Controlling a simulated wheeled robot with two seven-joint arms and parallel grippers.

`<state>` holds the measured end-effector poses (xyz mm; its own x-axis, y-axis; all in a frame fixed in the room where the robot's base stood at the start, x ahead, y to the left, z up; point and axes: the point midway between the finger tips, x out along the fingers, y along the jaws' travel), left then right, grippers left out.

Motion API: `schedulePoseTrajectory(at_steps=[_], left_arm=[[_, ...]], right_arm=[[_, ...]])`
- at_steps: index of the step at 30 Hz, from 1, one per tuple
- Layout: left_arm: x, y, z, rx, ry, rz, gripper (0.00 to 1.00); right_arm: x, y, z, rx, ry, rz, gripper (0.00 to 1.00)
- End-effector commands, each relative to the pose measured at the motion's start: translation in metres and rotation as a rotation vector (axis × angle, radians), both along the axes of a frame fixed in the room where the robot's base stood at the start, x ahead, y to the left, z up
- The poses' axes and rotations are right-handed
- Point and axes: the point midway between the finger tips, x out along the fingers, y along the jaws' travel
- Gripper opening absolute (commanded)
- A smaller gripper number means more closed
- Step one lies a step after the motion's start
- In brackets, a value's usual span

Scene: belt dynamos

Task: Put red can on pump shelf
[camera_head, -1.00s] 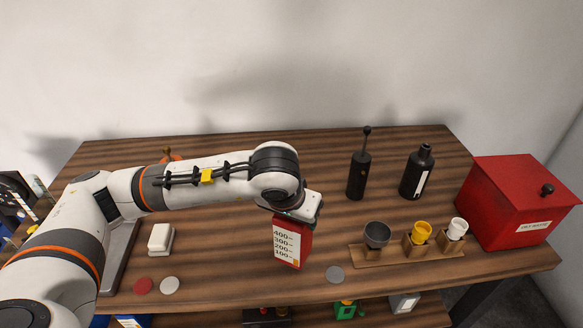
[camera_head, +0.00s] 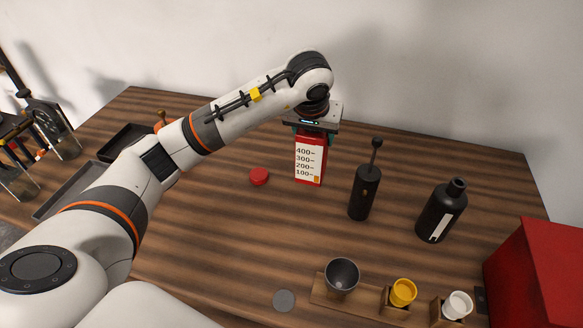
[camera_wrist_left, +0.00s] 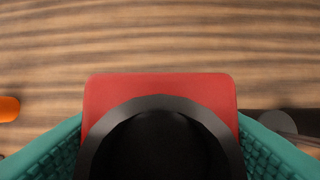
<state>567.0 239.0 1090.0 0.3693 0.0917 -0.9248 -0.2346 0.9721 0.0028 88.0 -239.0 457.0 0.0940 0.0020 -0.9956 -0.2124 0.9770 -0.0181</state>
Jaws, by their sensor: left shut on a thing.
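The red can (camera_head: 318,172) is a flat red container with a white scale label, upright over the back part of the wooden table (camera_head: 233,240). My left gripper (camera_head: 313,131) is shut on its top from above. In the left wrist view, the can's red top (camera_wrist_left: 160,82) with a black ring sits between the teal finger pads. I cannot tell whether its base touches the table. No shelf is clearly recognisable as the pump shelf. My right gripper is out of view.
A black pump bottle (camera_head: 364,195) and a black labelled bottle (camera_head: 441,212) stand right of the can. A wooden holder with cups (camera_head: 342,274) and a red box (camera_head: 540,275) are at front right. A red disc (camera_head: 259,177) lies left of the can. Dark trays (camera_head: 75,190) and equipment (camera_head: 48,125) are at left.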

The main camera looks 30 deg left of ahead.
Motion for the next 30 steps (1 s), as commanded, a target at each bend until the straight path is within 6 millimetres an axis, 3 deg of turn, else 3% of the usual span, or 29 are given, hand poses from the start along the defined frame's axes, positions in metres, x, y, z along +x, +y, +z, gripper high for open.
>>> schedulePoseTrajectory(at_steps=[6,16,29,30], left_arm=[[-0.001,-0.001,-0.033,-0.002,0.001,-0.001,0.11],[-0.001,-0.001,-0.074,-0.001,0.002,0.000,0.11],[0.000,0.000,-0.084,0.000,-0.002,-0.001,0.11],[-0.001,0.000,-0.084,0.001,-0.001,-0.001,0.63]], right_arm=[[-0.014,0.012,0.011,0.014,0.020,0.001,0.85],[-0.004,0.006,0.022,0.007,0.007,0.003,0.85],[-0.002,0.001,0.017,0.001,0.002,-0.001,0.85],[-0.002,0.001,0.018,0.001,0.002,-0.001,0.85]])
